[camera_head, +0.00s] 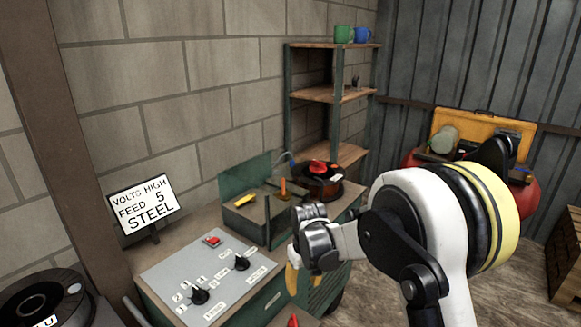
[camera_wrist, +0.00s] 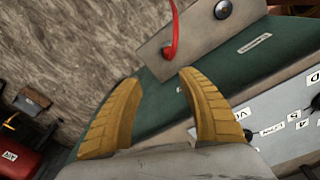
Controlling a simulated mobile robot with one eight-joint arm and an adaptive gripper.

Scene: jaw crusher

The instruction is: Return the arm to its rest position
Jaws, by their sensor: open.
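My gripper (camera_head: 292,280) hangs low in the head view, just right of the grey control panel (camera_head: 215,265) and partly hidden by my own wrist. In the wrist view my gripper (camera_wrist: 158,76) shows two yellow ridged fingers spread apart with nothing between them. My arm is bent, with its large white and yellow elbow filling the right middle of the head view. The gripper appears apart from the panel, though the exact gap is hard to tell.
The panel carries black knobs and a red button (camera_head: 212,241). A sign (camera_head: 143,203) reads "VOLTS HIGH FEED 5 STEEL". Shelves (camera_head: 318,94) with mugs (camera_head: 343,34) stand behind. A red lever (camera_wrist: 172,42) shows in the wrist view.

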